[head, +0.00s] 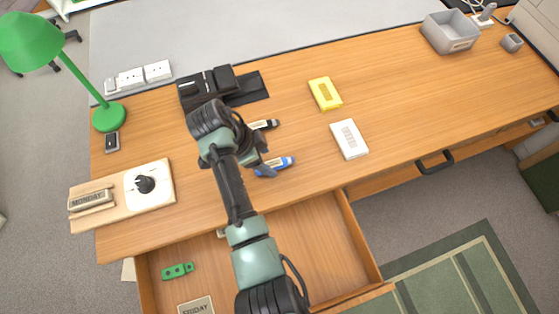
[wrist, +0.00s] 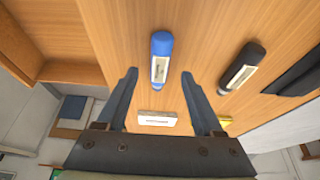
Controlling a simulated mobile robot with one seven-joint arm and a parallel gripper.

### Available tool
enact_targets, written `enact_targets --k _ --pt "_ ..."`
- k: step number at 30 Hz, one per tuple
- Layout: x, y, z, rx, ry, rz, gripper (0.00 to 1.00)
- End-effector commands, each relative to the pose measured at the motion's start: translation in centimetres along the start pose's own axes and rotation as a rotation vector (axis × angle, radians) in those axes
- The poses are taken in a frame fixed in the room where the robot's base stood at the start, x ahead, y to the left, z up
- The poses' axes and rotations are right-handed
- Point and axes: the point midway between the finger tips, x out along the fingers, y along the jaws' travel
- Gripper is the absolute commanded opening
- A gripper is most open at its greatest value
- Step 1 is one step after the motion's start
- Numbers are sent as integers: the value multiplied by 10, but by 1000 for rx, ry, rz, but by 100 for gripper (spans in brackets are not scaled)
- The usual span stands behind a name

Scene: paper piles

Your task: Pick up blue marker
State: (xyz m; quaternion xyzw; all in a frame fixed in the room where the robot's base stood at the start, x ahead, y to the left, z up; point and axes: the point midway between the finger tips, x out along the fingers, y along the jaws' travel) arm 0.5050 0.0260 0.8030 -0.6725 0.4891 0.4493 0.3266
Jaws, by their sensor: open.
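The blue marker (head: 281,163) lies on the wooden desk near its front edge, partly hidden by my arm in the head view. In the wrist view the blue marker (wrist: 161,45) lies ahead, between the lines of my two fingers. My gripper (wrist: 159,75) is open and empty, its fingertips apart on either side of the marker's near end. In the head view my gripper (head: 264,163) is beside the marker's left part. I cannot tell whether it touches the marker.
A black marker (head: 266,124) lies close behind the blue one; it also shows in the wrist view (wrist: 243,64). A white box (head: 349,139) and a yellow box (head: 325,94) stand to the right. An open drawer (head: 345,240) juts out below the desk edge.

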Motion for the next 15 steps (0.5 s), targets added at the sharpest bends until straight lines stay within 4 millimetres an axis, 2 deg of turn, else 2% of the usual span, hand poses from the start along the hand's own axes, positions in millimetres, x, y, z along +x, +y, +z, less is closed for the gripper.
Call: enact_targets --k 3,6,14,15 --pt "20 2 -3 -1 1 3 69" --pt "29 1 -3 -1 1 1 69" --pt "32 1 -3 -1 0 0 69" --pt "32 1 -3 -1 0 0 65"
